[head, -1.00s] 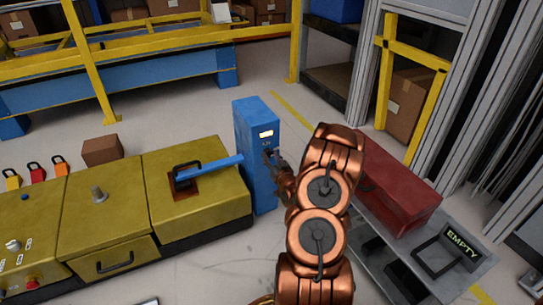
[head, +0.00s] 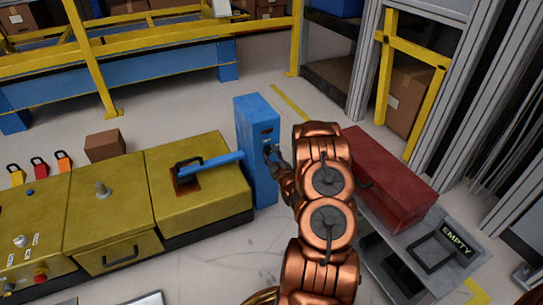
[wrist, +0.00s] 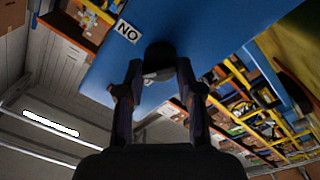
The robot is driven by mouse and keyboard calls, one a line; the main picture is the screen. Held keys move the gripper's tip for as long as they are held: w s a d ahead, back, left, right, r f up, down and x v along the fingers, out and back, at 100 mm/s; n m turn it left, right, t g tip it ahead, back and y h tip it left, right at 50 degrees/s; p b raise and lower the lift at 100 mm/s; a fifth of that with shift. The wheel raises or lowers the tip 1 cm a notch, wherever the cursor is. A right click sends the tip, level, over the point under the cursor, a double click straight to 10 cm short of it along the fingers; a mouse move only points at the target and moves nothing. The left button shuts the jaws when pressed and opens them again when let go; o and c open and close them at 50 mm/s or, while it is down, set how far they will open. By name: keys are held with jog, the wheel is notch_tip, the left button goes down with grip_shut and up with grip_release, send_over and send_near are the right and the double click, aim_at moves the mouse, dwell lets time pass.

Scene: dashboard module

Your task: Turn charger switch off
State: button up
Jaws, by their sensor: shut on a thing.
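The blue charger box (head: 255,120) stands upright right of the yellow cabinets in the head view. Its small display (head: 266,131) is dark. In the wrist view its blue face (wrist: 205,30) carries a label (wrist: 129,32) that reads "NO" in this tilted picture. A dark round switch knob (wrist: 160,56) sits between the fingers of my gripper (wrist: 160,72), which is shut on it. In the head view my gripper (head: 274,156) is at the front of the charger, and the knob is mostly hidden there.
A yellow cabinet (head: 225,212) with a blue-handled lever (head: 215,163) stands left of the charger. A red box (head: 395,190) sits on a grey cart (head: 455,275) to the right, beside my arm. Floor behind the charger is clear.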

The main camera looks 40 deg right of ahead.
jog(key=n+b, duration=0.3)
jog(key=shift+f+n, duration=0.3)
jog(key=shift+f, duration=0.05)
jog(key=n+b, duration=0.3)
jog(key=shift+r+y, duration=0.2)
jog(key=shift+y, duration=0.1)
jog(key=shift+b, duration=0.3)
jog(key=o, duration=1.2)
jog(key=shift+s, duration=0.1)
jog(key=shift+v, duration=5.9)
